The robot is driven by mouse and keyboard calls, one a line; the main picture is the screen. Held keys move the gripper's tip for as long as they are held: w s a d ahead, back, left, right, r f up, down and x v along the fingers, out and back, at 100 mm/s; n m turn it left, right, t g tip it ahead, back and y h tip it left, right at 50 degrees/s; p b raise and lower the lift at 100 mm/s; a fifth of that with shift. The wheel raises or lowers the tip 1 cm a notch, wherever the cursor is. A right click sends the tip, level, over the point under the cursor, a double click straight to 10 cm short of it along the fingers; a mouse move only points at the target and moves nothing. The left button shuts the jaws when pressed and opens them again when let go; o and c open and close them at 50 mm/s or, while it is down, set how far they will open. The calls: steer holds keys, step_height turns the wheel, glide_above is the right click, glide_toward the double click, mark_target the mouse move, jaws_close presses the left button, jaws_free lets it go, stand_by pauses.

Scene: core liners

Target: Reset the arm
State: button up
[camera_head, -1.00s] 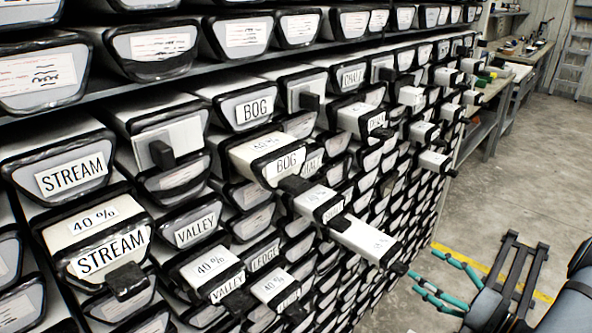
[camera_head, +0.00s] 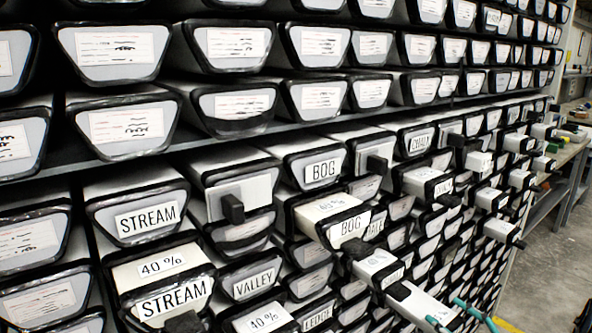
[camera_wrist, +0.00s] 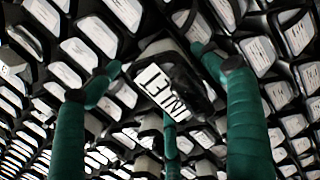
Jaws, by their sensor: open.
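My gripper (camera_head: 450,314) shows its green fingers at the bottom right edge of the head view, in front of the rack. In the wrist view my gripper (camera_wrist: 160,78) has its green fingers spread apart with nothing held between them. A dark-rimmed liner end with a white label (camera_wrist: 163,92) shows between and beyond the fingers. Its tilted lettering is hard to read. I cannot tell how far the fingers are from it. The rest of my arm is mostly out of the head view.
A rack of core liners fills the head view, with STREAM (camera_head: 148,219), BOG (camera_head: 323,170) and VALLEY (camera_head: 254,284) labels. Several liners stick out, including a long white one (camera_head: 420,306) near my gripper. A bench (camera_head: 567,155) and bare floor (camera_head: 548,270) lie to the right.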

steer(key=shift+x, duration=1.25)
steer(key=shift+s, duration=0.1)
